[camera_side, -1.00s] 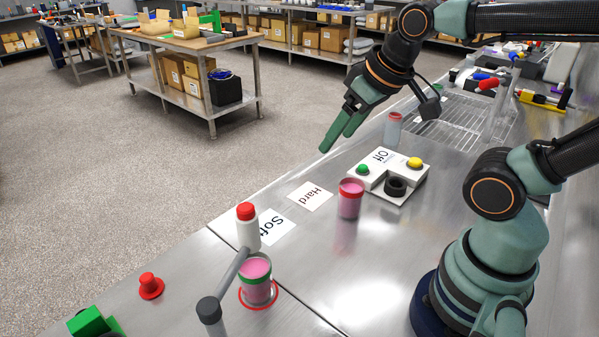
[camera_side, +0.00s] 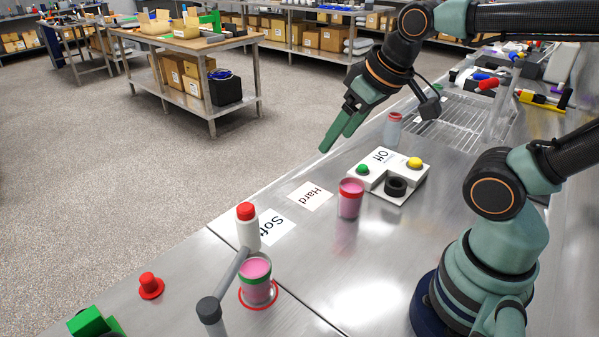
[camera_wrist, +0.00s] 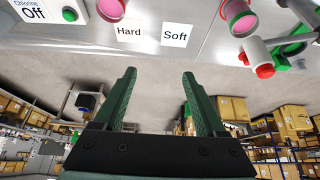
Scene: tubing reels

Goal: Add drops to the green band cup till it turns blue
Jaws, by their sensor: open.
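The green band cup (camera_side: 256,284) holds pink liquid and stands inside a red ring on the steel bench at the front. A white dropper bottle with a red cap (camera_side: 247,228) is held above and beside it on a grey arm stand (camera_side: 226,284). In the wrist view the cup (camera_wrist: 240,18) is at the top right, with the bottle (camera_wrist: 257,55) below it. A red band cup (camera_side: 350,199), also pink, stands farther back. My gripper (camera_side: 336,138) is open and empty above the bench's far-left edge, away from both cups; its fingers also show in the wrist view (camera_wrist: 160,100).
White cards reading Hard (camera_side: 310,196) and Soft (camera_side: 275,228) lie on the bench. A white box marked Off (camera_side: 384,160) has green and yellow buttons. A red knob-shaped piece (camera_side: 150,286) and a green block (camera_side: 92,323) are at the front left. A clear bottle (camera_side: 393,130) stands behind.

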